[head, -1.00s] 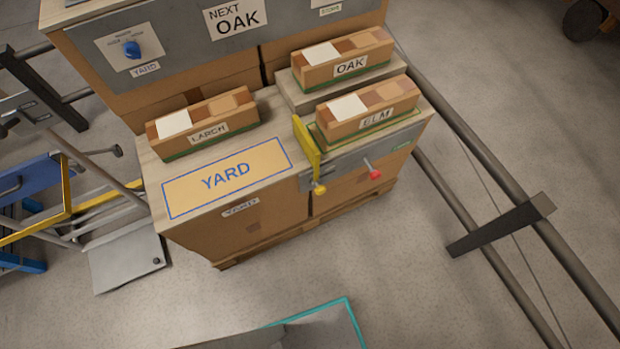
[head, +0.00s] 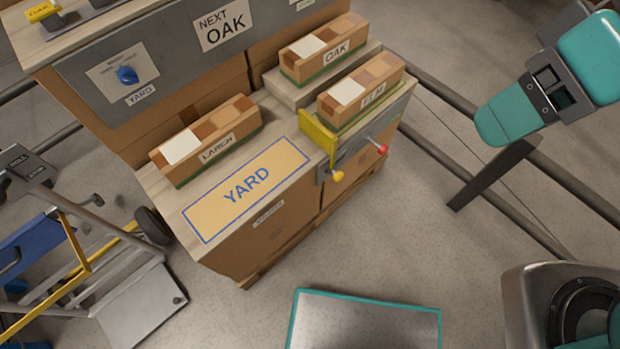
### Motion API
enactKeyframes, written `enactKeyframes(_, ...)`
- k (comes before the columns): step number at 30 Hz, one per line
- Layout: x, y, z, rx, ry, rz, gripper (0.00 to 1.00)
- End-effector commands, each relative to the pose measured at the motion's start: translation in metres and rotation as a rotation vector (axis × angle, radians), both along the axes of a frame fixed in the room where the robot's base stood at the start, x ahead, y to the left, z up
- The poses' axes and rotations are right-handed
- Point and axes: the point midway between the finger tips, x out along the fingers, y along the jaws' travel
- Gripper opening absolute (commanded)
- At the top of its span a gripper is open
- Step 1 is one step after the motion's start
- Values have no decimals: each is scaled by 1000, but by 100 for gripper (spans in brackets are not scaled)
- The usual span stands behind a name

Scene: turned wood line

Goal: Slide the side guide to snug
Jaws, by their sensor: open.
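The side guide (head: 319,133) is a yellow upright plate at the left end of the ELM box (head: 361,91), on the right part of the bench top. A yellow knob (head: 337,175) sits below it on the bench's front. I cannot tell whether the plate touches the box or stands slightly apart. The ELM box lies on a green-edged base. A red knob (head: 383,149) sticks out of the grey front panel to the right of the yellow one. Teal and dark parts of my arm show at the right, well away from the guide.
The LARCH box (head: 206,141) lies left on the bench, behind the yellow YARD panel (head: 246,189). The OAK box (head: 323,48) sits on a raised block behind ELM. A cart (head: 80,265) stands at left. Floor rails (head: 570,180) run at right.

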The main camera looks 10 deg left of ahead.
Motion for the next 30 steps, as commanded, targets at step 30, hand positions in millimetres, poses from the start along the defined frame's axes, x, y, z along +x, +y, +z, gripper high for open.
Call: enactKeyframes(30, 94, 19, -392, 470, -412, 45, 60)
